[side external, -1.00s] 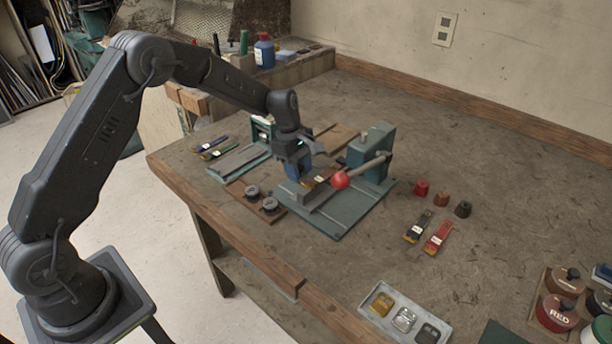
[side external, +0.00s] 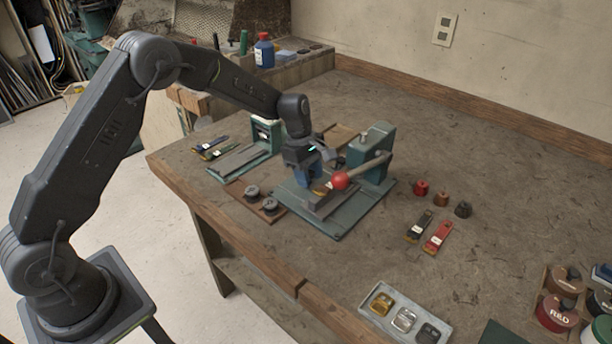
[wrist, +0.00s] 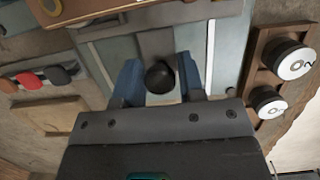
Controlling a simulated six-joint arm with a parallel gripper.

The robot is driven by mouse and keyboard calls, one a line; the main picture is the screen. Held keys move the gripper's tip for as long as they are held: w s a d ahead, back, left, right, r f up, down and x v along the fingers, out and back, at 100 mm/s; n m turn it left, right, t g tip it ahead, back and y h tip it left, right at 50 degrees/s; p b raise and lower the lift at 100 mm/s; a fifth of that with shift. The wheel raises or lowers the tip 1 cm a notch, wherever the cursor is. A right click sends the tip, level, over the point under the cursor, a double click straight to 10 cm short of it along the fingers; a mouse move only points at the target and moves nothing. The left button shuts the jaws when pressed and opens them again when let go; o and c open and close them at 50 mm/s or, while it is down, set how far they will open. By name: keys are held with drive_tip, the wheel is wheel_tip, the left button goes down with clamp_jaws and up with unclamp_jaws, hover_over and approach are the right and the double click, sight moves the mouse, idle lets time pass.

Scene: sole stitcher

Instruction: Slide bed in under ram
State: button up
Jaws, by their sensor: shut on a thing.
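The sole stitcher (side external: 377,155) is a green press with a lever ending in a red ball (side external: 340,181), standing on a green base plate (side external: 338,225). The grey bed (side external: 322,208) lies on that plate, beside the ball. My gripper (side external: 314,187) is down at the bed with its blue fingers. In the wrist view, my gripper (wrist: 160,80) is shut on a round black knob (wrist: 160,77) at the bed's end. The ram's underside and the gap between it and the bed cannot be made out.
A brown board with two reels (side external: 269,204) lies left of the base plate. A second green fixture (side external: 240,160) stands behind it. Colored knobs (side external: 441,199) and tagged pieces (side external: 438,237) lie to the right. A grey tray (side external: 405,317) is near the front; bench between is clear.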

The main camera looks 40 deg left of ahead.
drive_tip(key=shift+d, duration=2)
drive_tip(key=o, duration=0.5)
drive_tip(key=shift+d+v, duration=0.25)
drive_tip(key=shift+v, duration=0.8)
drive_tip(key=shift+d+v, duration=0.25)
drive_tip(key=shift+v, duration=0.8)
drive_tip(key=shift+d+v, duration=0.25)
drive_tip(key=shift+v, duration=0.8)
drive_tip(key=shift+a+r, duration=0.1)
drive_tip(key=shift+r, duration=0.1)
